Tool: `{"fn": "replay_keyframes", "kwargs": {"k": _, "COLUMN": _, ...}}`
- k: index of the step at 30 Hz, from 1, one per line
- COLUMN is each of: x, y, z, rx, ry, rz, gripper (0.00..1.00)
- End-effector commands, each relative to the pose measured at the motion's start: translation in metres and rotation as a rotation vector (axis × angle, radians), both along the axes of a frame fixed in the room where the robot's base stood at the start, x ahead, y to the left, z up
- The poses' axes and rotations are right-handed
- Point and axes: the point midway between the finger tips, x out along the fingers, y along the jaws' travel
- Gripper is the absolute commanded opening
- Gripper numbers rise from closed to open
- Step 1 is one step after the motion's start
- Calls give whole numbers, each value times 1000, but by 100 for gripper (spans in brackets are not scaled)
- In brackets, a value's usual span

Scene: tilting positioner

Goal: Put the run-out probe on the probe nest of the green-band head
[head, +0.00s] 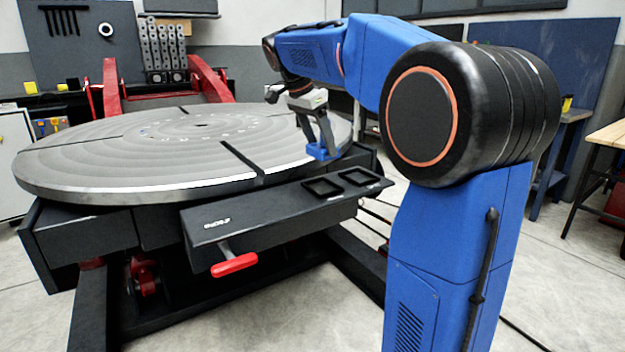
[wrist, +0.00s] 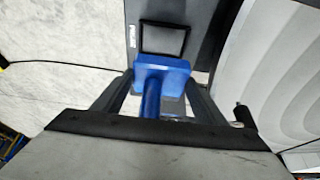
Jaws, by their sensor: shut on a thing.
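My gripper (head: 320,143) is shut on a blue piece, which I take to be the run-out probe (head: 321,153). It is held near the right rim of the round table, above the table's edge area. In the wrist view the probe (wrist: 163,66) shows a blue block with a round blue stem between my two fingers. A dark shelf (head: 255,218) on the table's front has two square black-rimmed recesses, a left one (head: 322,187) and a right one (head: 359,177). One square frame (wrist: 163,40) lies beyond the probe in the wrist view. I cannot make out a green band.
The large grey slotted turntable (head: 130,170) fills the left. A red handle (head: 234,264) sticks out below the shelf. Red positioner arms (head: 110,88) stand behind. A wooden bench (head: 610,133) is at the far right. Open floor lies in front.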

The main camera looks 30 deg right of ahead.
Motion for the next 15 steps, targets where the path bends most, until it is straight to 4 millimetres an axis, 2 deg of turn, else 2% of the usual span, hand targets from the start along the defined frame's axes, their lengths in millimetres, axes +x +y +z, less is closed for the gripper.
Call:
{"fn": "replay_keyframes", "kwargs": {"k": 6, "x": -1, "y": 0, "z": -32, "rx": 0, "ry": 0, "rz": 1, "gripper": 23}}
{"fn": "replay_keyframes", "kwargs": {"k": 15, "x": 0, "y": 0, "z": -52, "rx": 0, "ry": 0, "rz": 1, "gripper": 23}}
